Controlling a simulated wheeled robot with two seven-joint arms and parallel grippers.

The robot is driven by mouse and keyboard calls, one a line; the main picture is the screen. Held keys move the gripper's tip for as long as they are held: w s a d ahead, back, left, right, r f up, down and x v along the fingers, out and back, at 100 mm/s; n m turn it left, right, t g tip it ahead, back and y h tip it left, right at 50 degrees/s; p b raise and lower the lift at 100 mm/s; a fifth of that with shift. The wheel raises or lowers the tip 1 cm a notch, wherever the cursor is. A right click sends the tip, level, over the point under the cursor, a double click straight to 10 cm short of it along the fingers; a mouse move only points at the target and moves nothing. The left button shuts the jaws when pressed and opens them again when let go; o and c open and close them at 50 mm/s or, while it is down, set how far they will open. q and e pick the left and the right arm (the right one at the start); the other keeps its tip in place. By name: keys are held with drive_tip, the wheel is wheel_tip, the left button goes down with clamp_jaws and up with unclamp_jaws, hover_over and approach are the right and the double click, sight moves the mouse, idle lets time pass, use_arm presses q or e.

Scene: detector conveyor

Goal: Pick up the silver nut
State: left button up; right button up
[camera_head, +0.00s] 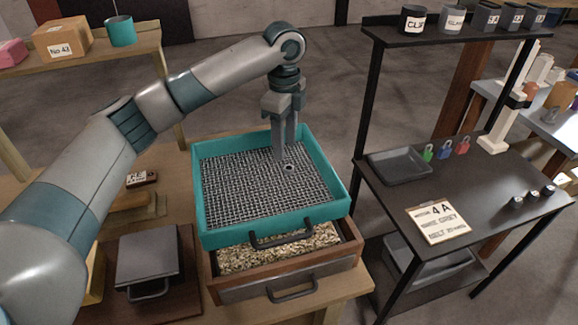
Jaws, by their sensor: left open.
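A small silver nut (289,168) lies on the mesh floor of the teal sieve tray (222,240), right of its middle. My left gripper (283,158) points down into the tray from above, with its fingertips just beside the nut, on its left in the picture. The gripper is open, though its fingers overlap from this angle and the gap between them is hard to see. The nut is apart from the fingers as far as I can tell. My right gripper is not in view.
The tray sits on a wooden box of pale chips (280,250) on a wooden table. A grey lidded box (147,255) stands at its left. A black table (480,190) at right holds a shallow tray (399,166), coloured padlocks (446,147) and a sign (437,223).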

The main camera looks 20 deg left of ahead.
sight(287, 167)
use_arm(q)
drive_tip(key=shift+f, duration=0.7)
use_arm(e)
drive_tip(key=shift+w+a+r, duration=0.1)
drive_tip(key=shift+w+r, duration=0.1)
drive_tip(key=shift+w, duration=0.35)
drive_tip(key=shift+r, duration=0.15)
use_arm(q)
drive_tip(key=shift+d+f+p, duration=0.1)
drive_tip(key=shift+f+p, duration=0.2)
drive_tip(key=shift+p, duration=0.1)
wheel_tip(287, 167, down, 4)
drive_tip(key=shift+d+r+p, duration=0.1)
drive_tip(key=shift+d+p, duration=0.05)
drive_tip(key=shift+p, duration=0.75)
drive_tip(key=shift+f, duration=0.4)
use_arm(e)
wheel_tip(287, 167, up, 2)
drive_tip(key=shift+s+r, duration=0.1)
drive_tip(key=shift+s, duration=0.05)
use_arm(q)
drive_tip(key=shift+c, duration=0.6)
